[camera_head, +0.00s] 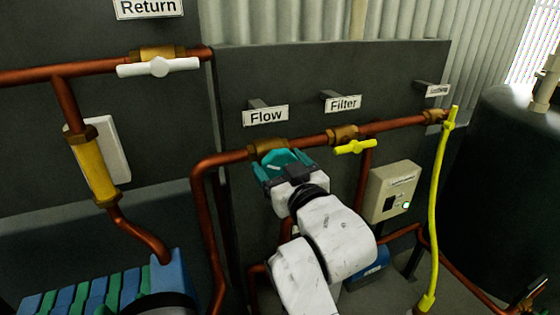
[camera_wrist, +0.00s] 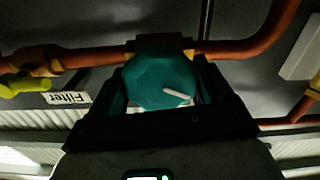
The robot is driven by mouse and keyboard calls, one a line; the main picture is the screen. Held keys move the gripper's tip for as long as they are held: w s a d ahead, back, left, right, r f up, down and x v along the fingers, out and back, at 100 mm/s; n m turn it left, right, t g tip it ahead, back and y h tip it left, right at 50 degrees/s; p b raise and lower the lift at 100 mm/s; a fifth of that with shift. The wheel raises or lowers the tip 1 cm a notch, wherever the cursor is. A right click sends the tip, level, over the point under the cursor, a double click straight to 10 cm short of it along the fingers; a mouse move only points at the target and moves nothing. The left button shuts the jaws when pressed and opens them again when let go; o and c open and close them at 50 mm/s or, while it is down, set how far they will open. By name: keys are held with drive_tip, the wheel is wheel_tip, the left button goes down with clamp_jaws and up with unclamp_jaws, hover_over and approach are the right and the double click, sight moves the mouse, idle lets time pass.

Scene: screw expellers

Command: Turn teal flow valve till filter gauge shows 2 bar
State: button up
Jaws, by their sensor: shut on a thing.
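The teal flow valve knob (camera_head: 284,157) sits on the copper pipe under the "Flow" sign (camera_head: 266,116). In the wrist view the teal knob (camera_wrist: 160,82) fills the space between my fingers, and a white pointer mark on its face slants down to the right. My gripper (camera_head: 281,168) is shut on the knob and hides part of it in the head view. The "Filter" sign (camera_head: 343,103) stands to the right, above a yellow valve handle (camera_head: 355,147). I cannot make out a filter gauge face or reading in either view.
A white valve handle (camera_head: 158,67) sits under the "Return" sign (camera_head: 149,8). A beige box (camera_head: 394,190) with a green light stands right of my arm. A yellow hose (camera_head: 437,210) hangs beside a dark tank (camera_head: 500,190). Copper pipes run close around my gripper.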

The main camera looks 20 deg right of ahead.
drive_tip(key=shift+n+p, duration=0.45)
drive_tip(key=shift+n, duration=0.95)
drive_tip(key=o, duration=1)
drive_tip(key=shift+c, duration=0.2)
drive_tip(key=s+b, duration=0.2)
drive_tip(key=s, duration=0.8)
drive_tip(key=shift+s, duration=0.4)
